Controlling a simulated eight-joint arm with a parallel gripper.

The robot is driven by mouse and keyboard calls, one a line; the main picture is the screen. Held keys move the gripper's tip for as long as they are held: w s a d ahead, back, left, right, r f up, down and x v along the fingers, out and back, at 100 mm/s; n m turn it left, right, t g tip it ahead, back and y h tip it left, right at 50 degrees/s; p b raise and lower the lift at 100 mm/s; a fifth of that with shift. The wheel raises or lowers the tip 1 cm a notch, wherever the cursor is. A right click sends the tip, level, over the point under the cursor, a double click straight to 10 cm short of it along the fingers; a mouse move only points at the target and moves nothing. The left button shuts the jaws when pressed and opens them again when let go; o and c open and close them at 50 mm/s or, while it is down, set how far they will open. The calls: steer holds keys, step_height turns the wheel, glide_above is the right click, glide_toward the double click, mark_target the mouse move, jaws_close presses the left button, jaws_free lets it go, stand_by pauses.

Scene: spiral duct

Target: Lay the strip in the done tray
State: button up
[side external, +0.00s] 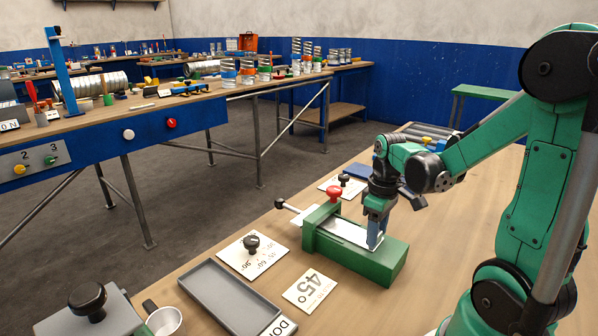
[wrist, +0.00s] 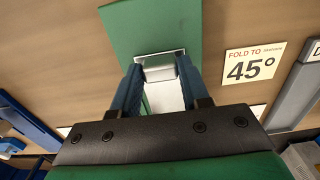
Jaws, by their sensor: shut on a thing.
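The strip (side external: 346,231) is a pale metal piece lying in the green clamp fixture (side external: 377,267) on the bench. In the wrist view, the strip (wrist: 160,72) shows between my two blue fingers, its far end a bright silver edge that looks bent; the angle is unclear. My gripper (side external: 376,246) points down at the right end of the strip and is shut on it; the fingertips also show in the wrist view (wrist: 160,65). The done tray (side external: 222,293) is grey, shallow and empty where visible, in front and left of the fixture, with a partly cut-off label.
A card reading 45° (side external: 309,291) lies between tray and fixture. A card with a black knob (side external: 252,254) lies behind the tray. The fixture has a red knob (side external: 334,194) and a side handle (side external: 283,204). A mug (side external: 165,321) stands left of the tray.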

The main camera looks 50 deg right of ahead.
jaws_close()
steer(key=shift+s+r, duration=0.2)
steer(key=shift+s, duration=3.3)
step_height(320, 180, up, 7)
steer(key=w+a+f, duration=0.2)
steer(key=w+a, duration=1.2)
steer(key=a, duration=0.2)
steer(key=w+a+f, duration=0.1)
steer(key=a+f, duration=0.2)
steer(key=a, duration=0.5)
steer(key=shift+w+f, duration=0.15)
steer(key=shift+f, duration=3.15)
